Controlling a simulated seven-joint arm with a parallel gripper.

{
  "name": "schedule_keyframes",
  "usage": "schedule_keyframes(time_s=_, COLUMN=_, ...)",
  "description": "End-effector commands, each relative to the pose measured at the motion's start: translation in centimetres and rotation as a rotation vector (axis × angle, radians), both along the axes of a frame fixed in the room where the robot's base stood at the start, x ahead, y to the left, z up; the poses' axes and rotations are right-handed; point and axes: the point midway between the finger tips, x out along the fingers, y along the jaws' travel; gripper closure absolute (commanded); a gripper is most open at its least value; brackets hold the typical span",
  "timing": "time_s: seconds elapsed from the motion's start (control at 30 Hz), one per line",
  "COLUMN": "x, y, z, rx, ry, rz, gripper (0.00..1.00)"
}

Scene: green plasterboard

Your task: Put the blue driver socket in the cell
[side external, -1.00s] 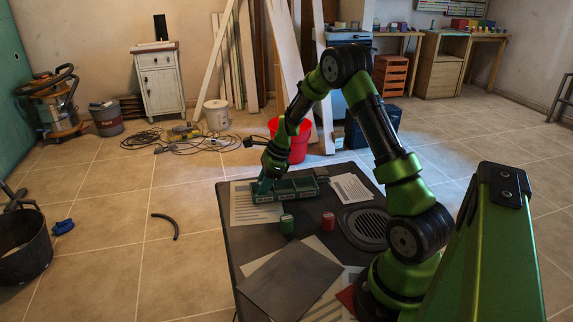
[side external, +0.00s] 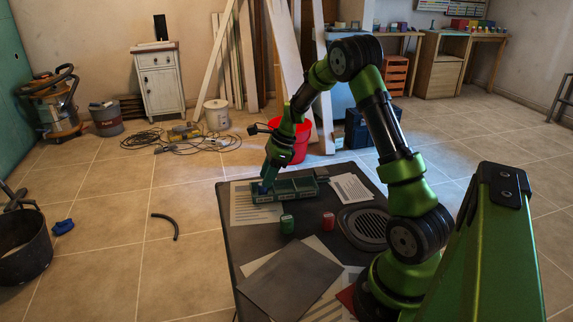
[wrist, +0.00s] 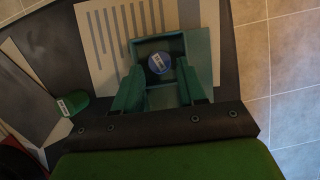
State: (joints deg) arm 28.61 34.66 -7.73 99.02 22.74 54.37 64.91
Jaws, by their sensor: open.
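The blue driver socket (wrist: 159,63) is inside an end cell of the green tray (wrist: 203,45), with its labelled round top facing the wrist camera. In the side view a bit of blue (side external: 264,188) shows at the left end of the tray (side external: 300,194). My gripper (wrist: 160,76) is open, with one finger on each side of the socket in the wrist view and a gap to it on both sides. In the side view my gripper (side external: 269,176) is just above that left end. The socket's lower part is hidden.
A green socket (side external: 287,224) and a red socket (side external: 328,221) stand in front of the tray on the dark table (side external: 240,250). Paper sheets lie around, and a round grille (side external: 365,227) is at right. A red bucket (side external: 298,150) stands on the floor behind.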

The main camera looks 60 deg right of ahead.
Motion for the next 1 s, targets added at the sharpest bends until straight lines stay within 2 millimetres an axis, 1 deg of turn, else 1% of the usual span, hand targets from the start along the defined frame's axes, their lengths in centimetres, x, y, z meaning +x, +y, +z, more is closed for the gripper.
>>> schedule_keyframes(time_s=0.03, x=-0.3, y=-0.4, z=1.3, rx=-0.003, ry=-0.004, rz=-0.001, gripper=0.59)
schedule_keyframes(time_s=0.2, x=-1.4, y=-1.2, z=4.6, rx=-0.002, ry=-0.003, rz=-0.001, gripper=0.59)
schedule_keyframes(time_s=0.3, x=-1.9, y=-1.6, z=6.0, rx=-0.001, ry=-0.003, rz=-0.001, gripper=0.59)
schedule_keyframes(time_s=0.47, x=-2.3, y=-1.9, z=7.4, rx=-0.001, ry=-0.002, rz=0.002, gripper=0.59)
schedule_keyframes(time_s=0.57, x=-2.5, y=-0.8, z=8.6, rx=-0.022, ry=-0.024, rz=0.059, gripper=0.59)
schedule_keyframes(time_s=0.67, x=-2.8, y=2.1, z=11.1, rx=-0.085, ry=-0.085, rz=0.209, gripper=0.59)
schedule_keyframes(time_s=0.7, x=-3.2, y=3.7, z=12.3, rx=-0.121, ry=-0.118, rz=0.297, gripper=0.59)
schedule_keyframes(time_s=0.77, x=-4.0, y=6.4, z=14.2, rx=-0.187, ry=-0.176, rz=0.449, gripper=0.59)
schedule_keyframes(time_s=0.8, x=-4.8, y=8.4, z=15.4, rx=-0.236, ry=-0.213, rz=0.559, gripper=0.59)
schedule_keyframes(time_s=0.87, x=-6.2, y=11.0, z=16.9, rx=-0.312, ry=-0.273, rz=0.721, gripper=0.59)
schedule_keyframes(time_s=0.9, x=-7.2, y=12.7, z=17.7, rx=-0.366, ry=-0.311, rz=0.829, gripper=0.59)
schedule_keyframes(time_s=0.97, x=-8.9, y=15.1, z=18.7, rx=-0.449, ry=-0.368, rz=0.991, gripper=0.59)
schedule_keyframes(time_s=1.0, x=-10.1, y=16.6, z=19.2, rx=-0.506, ry=-0.406, rz=1.097, gripper=0.59)
